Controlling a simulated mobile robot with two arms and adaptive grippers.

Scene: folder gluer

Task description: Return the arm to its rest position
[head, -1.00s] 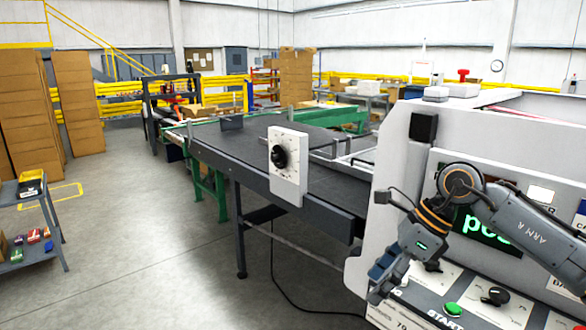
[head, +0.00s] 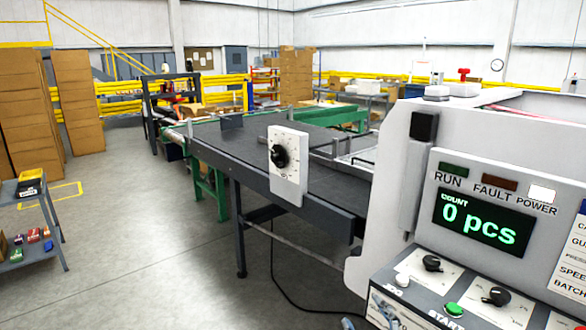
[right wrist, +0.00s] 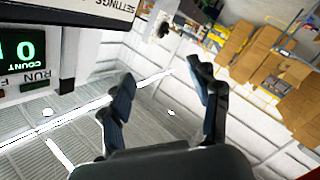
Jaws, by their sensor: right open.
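My right gripper (head: 368,316) shows only in part at the bottom edge of the head view, low in front of the control panel (head: 400,262). In the right wrist view its two dark blue fingers stand wide apart, and the gripper (right wrist: 160,78) is empty. Nothing touches the fingertips there. Most of the right arm is out of the head view. My left gripper is in neither view.
The panel has a green start button (head: 454,309), black knobs and a display (head: 483,224) reading 0 pcs. A dark conveyor (head: 235,150) with a white dial plate (head: 288,165) stands left of it. A tool cart (head: 33,225) is at far left. The floor between is clear.

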